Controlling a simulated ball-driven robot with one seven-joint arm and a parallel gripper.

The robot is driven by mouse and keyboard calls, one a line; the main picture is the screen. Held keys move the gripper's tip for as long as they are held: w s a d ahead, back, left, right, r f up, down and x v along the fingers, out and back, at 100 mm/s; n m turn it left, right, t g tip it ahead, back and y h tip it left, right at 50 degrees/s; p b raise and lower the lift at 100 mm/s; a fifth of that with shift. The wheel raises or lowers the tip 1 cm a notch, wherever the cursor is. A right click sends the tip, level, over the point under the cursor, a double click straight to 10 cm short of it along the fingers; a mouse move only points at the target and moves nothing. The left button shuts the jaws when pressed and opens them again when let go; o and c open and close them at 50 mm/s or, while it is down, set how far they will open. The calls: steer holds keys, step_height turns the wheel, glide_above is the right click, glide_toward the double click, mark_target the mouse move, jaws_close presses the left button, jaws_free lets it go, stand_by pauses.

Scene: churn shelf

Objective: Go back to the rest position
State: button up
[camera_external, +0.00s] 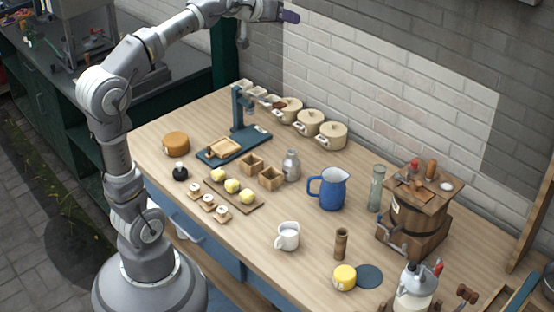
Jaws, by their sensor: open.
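My gripper (289,16) is at the top of the view, at the end of my raised arm. It is high above the back of the wooden table (300,232), in front of the brick wall. It is small in the picture and appears empty, well apart from all the objects on the table. My arm rises from the base at the lower left and bends toward the upper right.
On the table stand a blue jug (329,190), a white pitcher (287,237), lidded cream pots (332,135), a wooden churn box (410,230), a board with yellow lumps (240,203) and a dark stand (238,110). A dark green bench (50,120) stands at the upper left.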

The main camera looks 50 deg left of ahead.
steer(key=s+r+m+t, duration=0.3)
steer(key=s+r, duration=0.4)
steer(key=r, duration=0.2)
steer(key=shift+s+r+m, duration=0.2)
steer(key=shift+s+m, duration=0.05)
steer(key=shift+m, duration=0.05)
